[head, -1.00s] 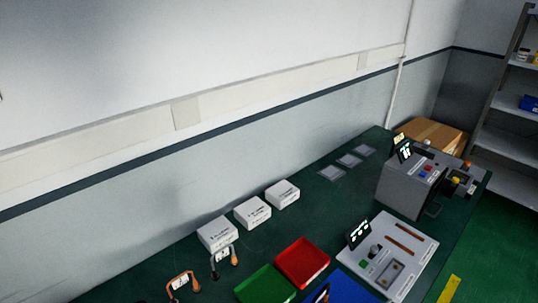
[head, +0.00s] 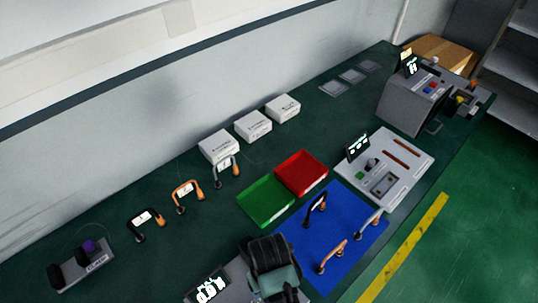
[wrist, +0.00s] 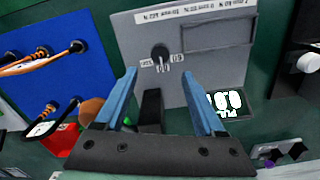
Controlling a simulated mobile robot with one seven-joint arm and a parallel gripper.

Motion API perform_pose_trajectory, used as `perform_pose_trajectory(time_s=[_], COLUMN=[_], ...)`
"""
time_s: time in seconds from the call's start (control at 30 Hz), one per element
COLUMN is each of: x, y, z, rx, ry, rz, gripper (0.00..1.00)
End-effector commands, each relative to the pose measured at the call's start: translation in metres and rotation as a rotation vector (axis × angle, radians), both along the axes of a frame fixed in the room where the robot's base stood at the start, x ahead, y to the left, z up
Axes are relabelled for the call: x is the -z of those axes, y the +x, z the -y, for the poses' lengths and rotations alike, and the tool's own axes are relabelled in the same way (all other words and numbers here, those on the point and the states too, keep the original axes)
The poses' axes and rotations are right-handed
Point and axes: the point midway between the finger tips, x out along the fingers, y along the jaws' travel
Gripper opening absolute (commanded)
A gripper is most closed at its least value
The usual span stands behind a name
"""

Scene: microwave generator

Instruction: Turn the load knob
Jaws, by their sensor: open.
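In the wrist view, a grey panel (wrist: 135,30) carries a small round black knob (wrist: 160,52) with small white labels at its edge; I cannot read them surely as the load knob's. My gripper (wrist: 158,72) is open, its two blue fingers apart and empty. The fingertips appear just short of the knob in the picture; contact is not visible. A dark upright piece (wrist: 152,108) shows between the fingers. A lit display (wrist: 229,104) stands at the panel's right. In the head view, my dark arm end (head: 272,268) covers most of this panel, hiding the knob; the display (head: 207,288) shows beside it.
A blue mat (head: 300,240) with several handled leads lies right of my arm. Green (head: 262,203) and red (head: 302,172) trays, white boxes (head: 253,126) and a second panel device (head: 415,150) stand further back. A purple-and-black knobbed unit (head: 85,262) is at the left.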

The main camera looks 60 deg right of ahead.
Motion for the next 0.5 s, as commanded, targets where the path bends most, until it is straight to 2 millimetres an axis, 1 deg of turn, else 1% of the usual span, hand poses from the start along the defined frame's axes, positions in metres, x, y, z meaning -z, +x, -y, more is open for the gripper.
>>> perform_pose_trajectory(time_s=[0.03,0.1,0.2,0.33,0.5], x=[-0.009,-0.019,-0.031,-0.039,-0.040], y=[0.001,0.001,0.001,0.001,0.000], z=[0.001,0.001,0.001,0.000,0.000], rx=[0.000,0.000,-0.001,-0.001,-0.001], ry=[-0.002,-0.002,-0.002,-0.001,0.000], rz=[0.004,0.004,0.004,0.003,0.001], gripper=[0.71,0.71,0.71,0.71,0.71])
